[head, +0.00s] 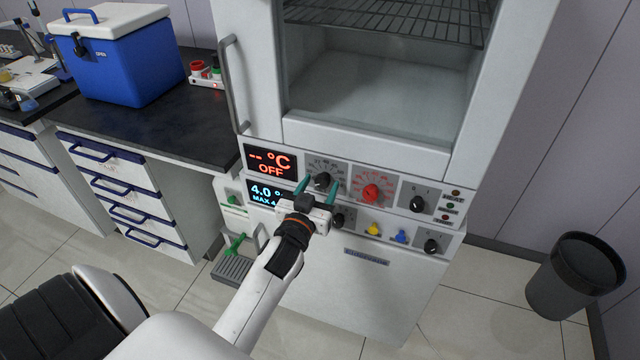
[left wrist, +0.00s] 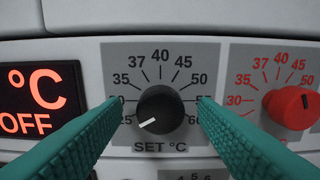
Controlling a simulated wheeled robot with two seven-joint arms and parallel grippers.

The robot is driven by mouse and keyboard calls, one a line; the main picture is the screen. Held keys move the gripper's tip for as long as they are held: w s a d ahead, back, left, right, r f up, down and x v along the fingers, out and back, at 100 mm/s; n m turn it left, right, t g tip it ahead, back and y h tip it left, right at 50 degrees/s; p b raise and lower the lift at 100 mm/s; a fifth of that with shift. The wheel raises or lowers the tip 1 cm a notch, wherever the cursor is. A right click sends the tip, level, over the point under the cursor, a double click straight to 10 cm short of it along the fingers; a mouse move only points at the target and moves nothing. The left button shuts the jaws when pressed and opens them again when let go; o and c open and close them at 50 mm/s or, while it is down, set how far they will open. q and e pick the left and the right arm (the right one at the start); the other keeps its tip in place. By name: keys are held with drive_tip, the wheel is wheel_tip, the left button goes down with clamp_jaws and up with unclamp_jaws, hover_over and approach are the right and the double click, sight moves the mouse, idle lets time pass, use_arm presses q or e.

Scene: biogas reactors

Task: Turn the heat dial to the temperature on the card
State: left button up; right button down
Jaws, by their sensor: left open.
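The black dial marked SET °C (head: 322,180) is on the front panel of the white cabinet. In the left wrist view this dial (left wrist: 160,109) has its white mark pointing down and left, below the 25; its scale shows numbers from 25 to 60. My left gripper (head: 318,188) is open in front of it. Its teal fingers are on either side of the dial with gaps between, and the dial is not gripped. The upper display (head: 270,162) reads "-- °C OFF" in red. I see no temperature card. My right gripper is not in view.
A red dial (head: 371,193) with a red scale sits just right of the black one. A black knob (head: 417,203) is further right. A lower display (head: 264,192) is partly hidden. A blue cooler (head: 120,60) stands on the left bench; a black bin (head: 575,278) is at right.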

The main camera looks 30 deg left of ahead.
use_arm(q)
drive_tip(key=shift+w, duration=0.35)
drive_tip(key=shift+c, duration=0.5)
drive_tip(key=c, duration=0.9)
